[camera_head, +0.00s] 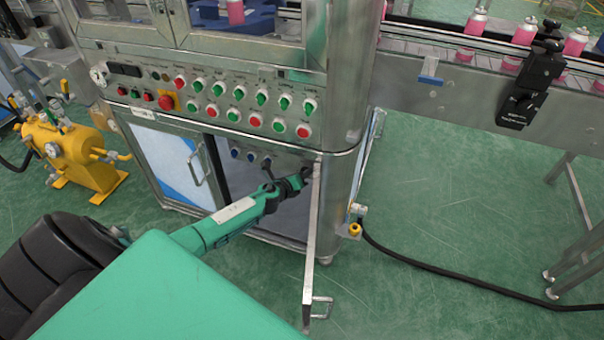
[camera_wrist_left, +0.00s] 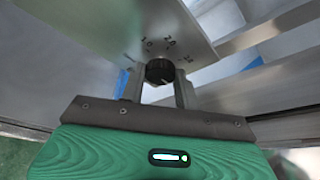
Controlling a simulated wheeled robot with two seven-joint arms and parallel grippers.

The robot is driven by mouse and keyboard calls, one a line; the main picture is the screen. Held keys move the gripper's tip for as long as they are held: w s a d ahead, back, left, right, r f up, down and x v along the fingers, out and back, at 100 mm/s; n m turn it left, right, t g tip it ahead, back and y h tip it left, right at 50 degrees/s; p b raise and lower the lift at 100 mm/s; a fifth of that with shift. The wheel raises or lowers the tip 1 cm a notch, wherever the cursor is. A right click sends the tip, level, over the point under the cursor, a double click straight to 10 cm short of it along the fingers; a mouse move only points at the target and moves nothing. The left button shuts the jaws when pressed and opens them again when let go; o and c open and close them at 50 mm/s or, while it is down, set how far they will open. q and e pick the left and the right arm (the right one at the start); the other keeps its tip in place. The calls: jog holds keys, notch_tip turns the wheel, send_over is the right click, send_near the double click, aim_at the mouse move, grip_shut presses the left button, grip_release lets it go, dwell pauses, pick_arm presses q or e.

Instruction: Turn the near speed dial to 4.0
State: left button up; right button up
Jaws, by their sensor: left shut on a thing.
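The near speed dial (camera_wrist_left: 160,71) is a round black knob on a grey metal plate in the left wrist view. Printed numbers are around it, with 1.0 and 2.0 fairly legible; its exact setting cannot be read. My left gripper (camera_wrist_left: 160,88) is shut on the dial, with one finger on each side of it. In the head view my left gripper (camera_head: 305,174) reaches into the open lower bay of the machine, at the right end. The dial is hidden there behind the gripper. My right gripper is not in view.
The open cabinet door (camera_head: 313,235) stands edge-on right beside the left gripper. Above is a panel (camera_head: 225,102) with several green and red controls. Blue knobs (camera_head: 250,156) sit left of the gripper. A yellow tank (camera_head: 75,155) stands left, a conveyor (camera_head: 450,62) right.

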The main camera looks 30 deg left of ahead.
pick_arm(q)
jog(key=shift+f, duration=0.1)
jog(key=o, duration=1)
jog(key=shift+p+v, duration=1.15)
jog(key=shift+v, duration=5.8)
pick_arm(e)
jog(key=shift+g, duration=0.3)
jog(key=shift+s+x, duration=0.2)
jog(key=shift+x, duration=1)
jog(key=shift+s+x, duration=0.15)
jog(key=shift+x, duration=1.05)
pick_arm(q)
jog(key=shift+f, duration=0.1)
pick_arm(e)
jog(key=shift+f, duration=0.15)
